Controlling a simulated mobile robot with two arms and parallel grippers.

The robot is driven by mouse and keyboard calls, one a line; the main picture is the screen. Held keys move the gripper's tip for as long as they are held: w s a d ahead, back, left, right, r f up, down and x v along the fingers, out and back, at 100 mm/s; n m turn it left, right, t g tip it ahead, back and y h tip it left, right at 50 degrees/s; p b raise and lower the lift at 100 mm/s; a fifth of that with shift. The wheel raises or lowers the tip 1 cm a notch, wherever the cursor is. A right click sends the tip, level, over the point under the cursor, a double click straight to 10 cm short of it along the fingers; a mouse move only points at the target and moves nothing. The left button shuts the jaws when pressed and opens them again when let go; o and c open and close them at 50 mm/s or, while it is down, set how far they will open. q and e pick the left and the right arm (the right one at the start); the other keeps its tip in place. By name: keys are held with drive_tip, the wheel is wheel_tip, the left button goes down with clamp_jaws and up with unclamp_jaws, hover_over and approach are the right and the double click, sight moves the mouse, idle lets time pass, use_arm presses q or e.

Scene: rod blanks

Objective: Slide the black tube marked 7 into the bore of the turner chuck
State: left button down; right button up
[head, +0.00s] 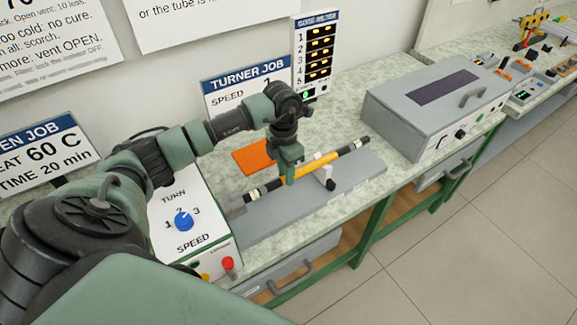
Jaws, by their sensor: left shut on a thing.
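My left gripper (290,176), pointing down, is shut on a long rod (322,161). The rod lies slantwise over the grey bed of the turner (290,212). Its lower left end is close to the grey chuck (236,203) at the side of the white turner box (183,222). I cannot tell whether that end is inside the bore. My right gripper is not in view.
A white-and-black rest (328,178) stands on the bed beside the rod. An orange sheet (254,157) lies behind. A grey oven-like box (437,105) stands to the right on the bench. The turner box has a blue knob (183,219) and a red button (228,263).

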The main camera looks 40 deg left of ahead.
sight(277, 181)
use_arm(q)
drive_tip(key=shift+s, duration=0.25)
drive_tip(key=shift+s+a, duration=0.2)
drive_tip(key=shift+s, duration=0.05)
drive_tip(key=shift+s+a+p, duration=0.2)
drive_tip(key=shift+s, duration=0.3)
drive_tip(key=shift+s+a+p, duration=0.2)
drive_tip(key=shift+s, duration=0.3)
drive_tip(key=c, duration=1.2)
unclamp_jaws()
drive_tip(key=shift+o, duration=0.2)
drive_tip(key=r+b, duration=0.1)
drive_tip(key=r, duration=0.2)
drive_tip(key=r+b, duration=0.1)
drive_tip(key=r, duration=0.2)
drive_tip(key=shift+w+a+r, duration=0.2)
drive_tip(key=shift+r, duration=0.75)
